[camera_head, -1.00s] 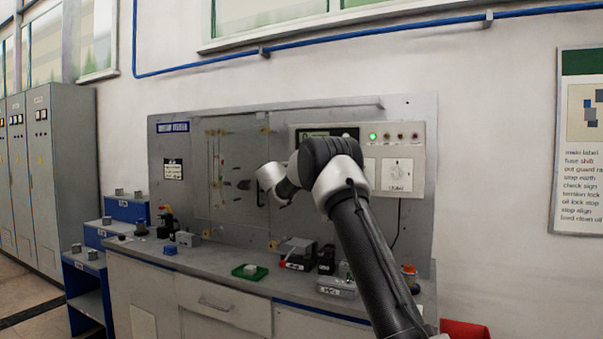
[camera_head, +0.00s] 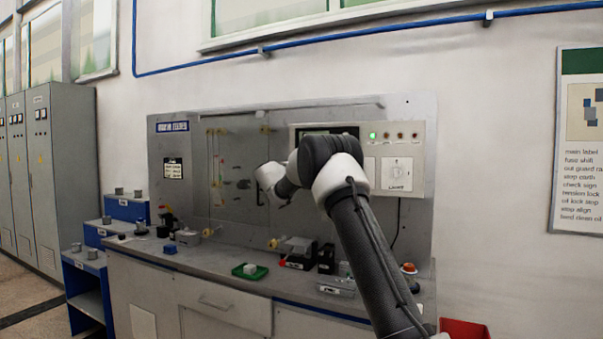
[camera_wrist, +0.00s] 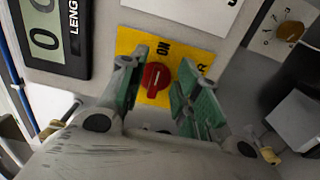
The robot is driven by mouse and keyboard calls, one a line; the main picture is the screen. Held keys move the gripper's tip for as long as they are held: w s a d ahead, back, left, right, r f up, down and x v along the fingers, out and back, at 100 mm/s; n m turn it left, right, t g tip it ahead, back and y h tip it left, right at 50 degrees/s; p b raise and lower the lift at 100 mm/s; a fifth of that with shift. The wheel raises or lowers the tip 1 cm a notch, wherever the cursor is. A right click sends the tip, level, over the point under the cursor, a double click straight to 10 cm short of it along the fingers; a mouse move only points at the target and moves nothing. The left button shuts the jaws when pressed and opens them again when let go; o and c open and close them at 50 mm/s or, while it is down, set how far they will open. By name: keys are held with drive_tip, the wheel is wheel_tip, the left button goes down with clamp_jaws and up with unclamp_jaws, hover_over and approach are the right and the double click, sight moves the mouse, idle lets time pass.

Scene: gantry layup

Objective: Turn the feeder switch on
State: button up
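In the wrist view a red rotary knob (camera_wrist: 155,79) sits on a yellow plate (camera_wrist: 133,42). The plate has ON printed above the knob and a partly hidden mark to its right. No feeder label is readable. My gripper (camera_wrist: 162,88) is open, its two green-padded fingers on either side of the knob with gaps to it. I cannot tell how deep the fingertips reach. In the head view my arm crosses in front of the grey board (camera_head: 230,127); the gripper and red knob cannot be made out there.
A display (camera_wrist: 45,35) stands left of the yellow plate, and an orange-brown knob (camera_wrist: 290,31) is at upper right. In the head view a white panel (camera_head: 414,152) has a lit green lamp (camera_head: 373,135). The bench holds a green tray (camera_head: 240,275).

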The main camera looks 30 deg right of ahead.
drive_tip(key=v, duration=1.1)
drive_tip(key=shift+s+a, duration=0.2)
